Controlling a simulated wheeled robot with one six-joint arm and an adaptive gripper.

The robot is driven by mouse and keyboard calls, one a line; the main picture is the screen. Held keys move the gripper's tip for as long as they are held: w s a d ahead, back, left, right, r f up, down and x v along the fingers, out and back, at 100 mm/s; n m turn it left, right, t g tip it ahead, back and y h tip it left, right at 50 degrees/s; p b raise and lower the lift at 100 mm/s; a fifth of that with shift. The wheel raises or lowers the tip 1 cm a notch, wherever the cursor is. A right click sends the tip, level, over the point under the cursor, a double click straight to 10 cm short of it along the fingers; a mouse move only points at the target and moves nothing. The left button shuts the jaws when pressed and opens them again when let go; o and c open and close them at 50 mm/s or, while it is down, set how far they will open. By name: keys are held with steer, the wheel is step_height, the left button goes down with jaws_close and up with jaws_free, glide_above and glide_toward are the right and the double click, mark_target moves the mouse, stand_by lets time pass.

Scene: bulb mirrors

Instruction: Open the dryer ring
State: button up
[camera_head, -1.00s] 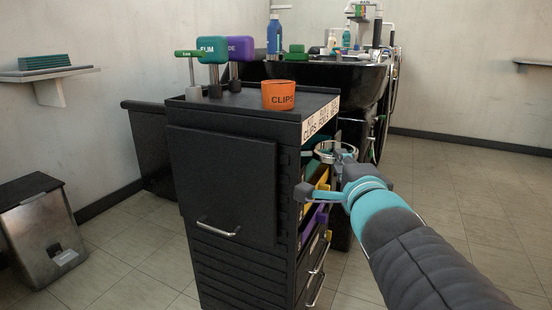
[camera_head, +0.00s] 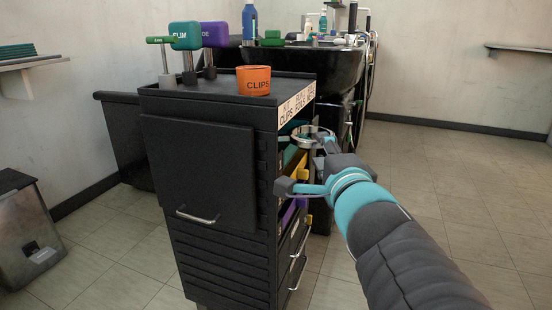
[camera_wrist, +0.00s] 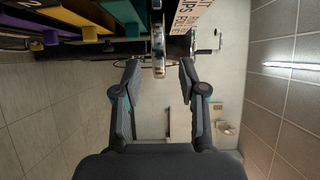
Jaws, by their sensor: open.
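The dryer ring (camera_head: 313,131) is a silver metal hoop on the right side of the black cart (camera_head: 205,190), below the label strip. In the wrist view the ring (camera_wrist: 158,50) shows edge-on as a thin shiny band, straight ahead and centred between the fingers. My gripper (camera_head: 304,166) is open and empty beside the cart's right side, just in front of the ring. In the wrist view my gripper (camera_wrist: 160,75) has its two fingers spread, with the ring's near end around the fingertips. I cannot tell whether they touch.
Coloured bins (camera_wrist: 65,35) sit in the cart's open side, close to one finger. An orange clips cup (camera_head: 254,81) and several upright tools stand on the cart top. A black basin (camera_head: 330,65) stands behind. The floor (camera_head: 450,190) to the right is clear.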

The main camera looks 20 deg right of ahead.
steer(key=shift+s+a, duration=0.2)
steer(key=shift+s, duration=0.95)
steer(key=shift+s+a, duration=0.2)
steer(key=shift+s, duration=0.9)
